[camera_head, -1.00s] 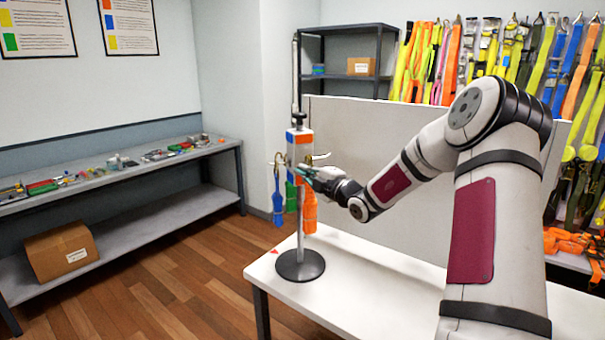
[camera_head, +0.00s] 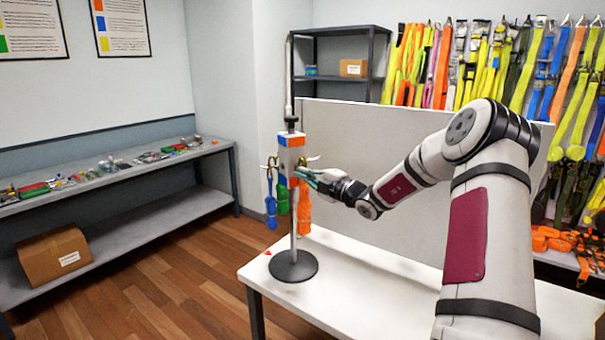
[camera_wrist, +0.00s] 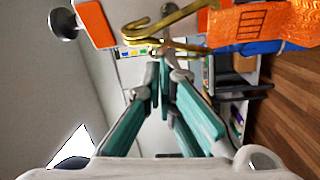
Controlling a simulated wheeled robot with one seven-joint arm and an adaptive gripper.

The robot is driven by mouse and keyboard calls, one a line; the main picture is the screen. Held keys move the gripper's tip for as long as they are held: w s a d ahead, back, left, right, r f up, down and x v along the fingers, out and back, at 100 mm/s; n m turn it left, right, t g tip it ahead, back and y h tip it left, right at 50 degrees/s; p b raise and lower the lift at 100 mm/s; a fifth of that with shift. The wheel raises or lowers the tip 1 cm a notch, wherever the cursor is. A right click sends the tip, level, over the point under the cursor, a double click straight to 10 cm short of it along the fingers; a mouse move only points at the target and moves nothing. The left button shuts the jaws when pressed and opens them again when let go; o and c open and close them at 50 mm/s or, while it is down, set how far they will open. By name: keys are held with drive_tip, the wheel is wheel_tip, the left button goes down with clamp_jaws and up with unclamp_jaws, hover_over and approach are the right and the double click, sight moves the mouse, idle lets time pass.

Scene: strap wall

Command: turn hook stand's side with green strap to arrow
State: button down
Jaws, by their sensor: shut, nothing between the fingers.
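The hook stand (camera_head: 293,266) stands upright on the white table, with a block of coloured labels (camera_head: 291,150) and brass hooks around its post. A blue strap (camera_head: 270,205) hangs at the left, a green strap (camera_head: 283,198) beside it behind the post, and an orange strap (camera_head: 305,215) at the right. A small red arrow (camera_head: 267,253) lies on the table left of the base. My gripper (camera_head: 303,178) is shut and empty at the block's right side. In the wrist view, its teal fingers (camera_wrist: 160,68) are close to a brass hook (camera_wrist: 165,27) and the orange strap (camera_wrist: 255,25); contact is unclear.
A grey panel (camera_head: 380,150) stands behind the table. A long bench (camera_head: 110,180) with small items is at the left, with a cardboard box (camera_head: 55,255) on its lower shelf. Straps hang on the right wall. The table is clear right of the base.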

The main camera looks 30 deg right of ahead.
drive_tip(key=shift+s+d+n+g+y, duration=0.1)
drive_tip(key=shift+d+n+y, duration=0.25)
drive_tip(key=shift+d, duration=0.45)
drive_tip(key=shift+w+d+n+g+y, duration=0.1)
drive_tip(key=shift+d+n+y, duration=0.25)
drive_tip(key=shift+d, duration=0.5)
drive_tip(key=shift+s+d+n+g+y, duration=0.1)
drive_tip(key=shift+d+n+y, duration=0.1)
drive_tip(key=shift+d+y, duration=0.45)
drive_tip(key=shift+d, duration=0.2)
drive_tip(key=shift+a, duration=0.1)
